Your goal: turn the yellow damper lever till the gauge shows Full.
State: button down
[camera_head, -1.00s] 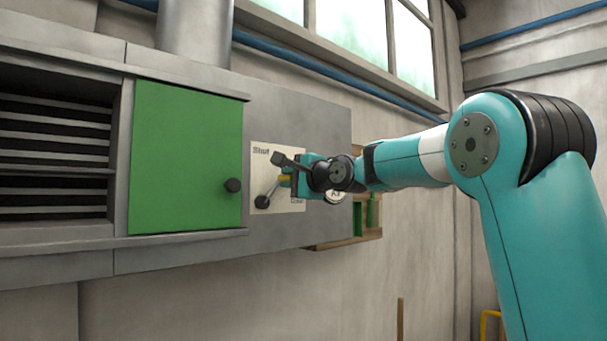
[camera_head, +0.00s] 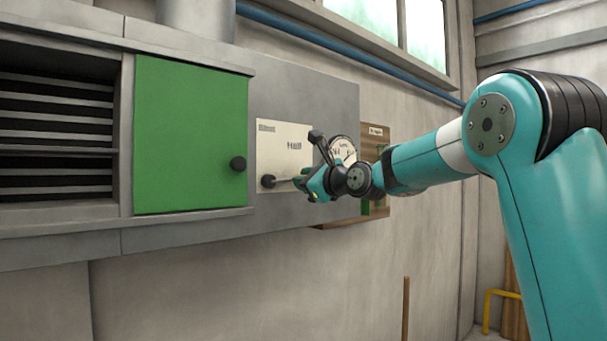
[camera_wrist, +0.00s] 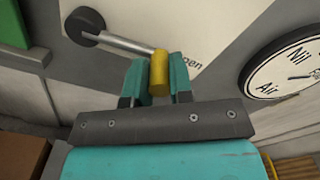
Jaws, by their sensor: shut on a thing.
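The damper lever is a grey rod (camera_wrist: 125,44) on a dark round hub (camera_wrist: 85,24), with a yellow grip (camera_wrist: 159,74) at its free end. The hub (camera_head: 268,181) sits low on a cream plate (camera_head: 284,140), and the rod points right, almost level, in the head view. My gripper (camera_wrist: 160,77) is shut on the yellow grip, one finger on each side; it also shows in the head view (camera_head: 312,187). The round white gauge (camera_wrist: 290,62) is right of the plate. "Nil" and "Air" are readable; the rest of its face is cut off. In the head view the gauge (camera_head: 343,150) is partly hidden.
A green door (camera_head: 190,135) with a dark knob (camera_head: 238,163) is left of the plate, beside a slatted vent (camera_head: 55,135). A wooden board (camera_head: 376,150) with green parts is right of the gauge. A blue pipe (camera_head: 350,60) runs above. The space below is open.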

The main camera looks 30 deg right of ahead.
jog(key=shift+f+m, duration=0.2)
jog(key=shift+m, duration=0.2)
jog(key=shift+f, duration=0.1)
jog(key=c, duration=1)
grip_release()
jog(key=s+d+b, duration=0.1)
jog(key=s+b, duration=0.1)
jog(key=s, duration=0.3)
jog(key=s+d+b, duration=0.1)
jog(key=s+b, duration=0.1)
jog(key=s, duration=0.4)
jog(key=s+d+b, duration=0.1)
jog(key=s+b, duration=0.2)
jog(key=s, duration=0.3)
jog(key=shift+s+d, duration=0.1)
jog(key=shift+d, duration=0.1)
